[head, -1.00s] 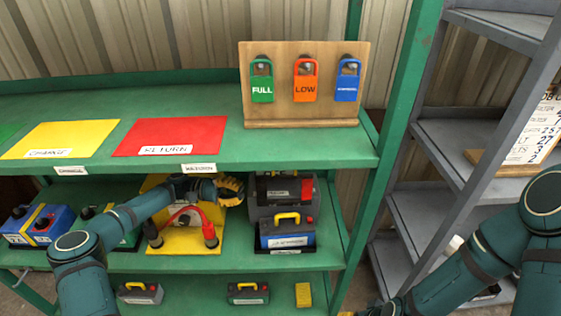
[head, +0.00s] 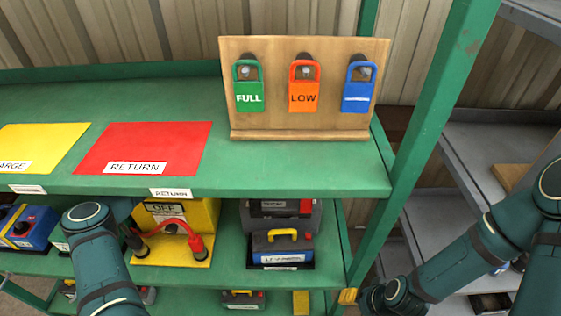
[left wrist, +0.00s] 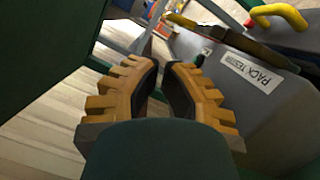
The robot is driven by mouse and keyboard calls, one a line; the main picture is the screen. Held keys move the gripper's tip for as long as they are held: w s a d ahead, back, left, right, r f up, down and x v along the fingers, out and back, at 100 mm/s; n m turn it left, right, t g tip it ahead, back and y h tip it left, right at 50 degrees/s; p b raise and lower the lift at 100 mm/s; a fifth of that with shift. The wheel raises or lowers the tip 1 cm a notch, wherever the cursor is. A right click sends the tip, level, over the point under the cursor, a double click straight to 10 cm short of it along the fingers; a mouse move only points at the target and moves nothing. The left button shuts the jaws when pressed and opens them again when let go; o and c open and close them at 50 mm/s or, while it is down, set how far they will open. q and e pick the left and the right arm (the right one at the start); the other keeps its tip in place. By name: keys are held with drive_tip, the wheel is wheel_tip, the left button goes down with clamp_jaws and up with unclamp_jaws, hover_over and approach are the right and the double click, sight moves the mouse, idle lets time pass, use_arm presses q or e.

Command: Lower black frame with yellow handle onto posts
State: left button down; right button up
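A blue battery with a yellow handle (head: 282,245) stands on the middle shelf in front of the grey pack tester (head: 309,219). In the left wrist view the tester (left wrist: 222,83) is on the right, with a dark bar (left wrist: 245,48) and a yellow handle (left wrist: 280,14) at its top. I cannot make out the whole frame or the posts. My left gripper (left wrist: 161,66) is beside the tester, its fingertips almost together with nothing between them; the head view hides it. Only a yellow bit of my right gripper (head: 348,296) shows near the green upright.
The upper green shelf (head: 300,180) hangs over the working space. It carries a red mat (head: 150,140), a yellow mat (head: 40,145) and a board with padlock-shaped tags (head: 270,105). A yellow OFF box (head: 204,214) with red cable stands left of the tester. Grey shelving is right.

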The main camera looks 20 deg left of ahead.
idle(0.3)
use_arm(q)
drive_tip(key=shift+d, duration=0.1)
drive_tip(key=d+r, duration=0.1)
drive_tip(key=d, duration=0.8)
drive_tip(key=shift+w+d, duration=0.25)
drive_tip(key=shift+d, duration=0.15)
drive_tip(key=shift+s+d+r+m, duration=0.1)
drive_tip(key=shift+s+r+m, duration=0.05)
drive_tip(key=shift+s+m, duration=0.3)
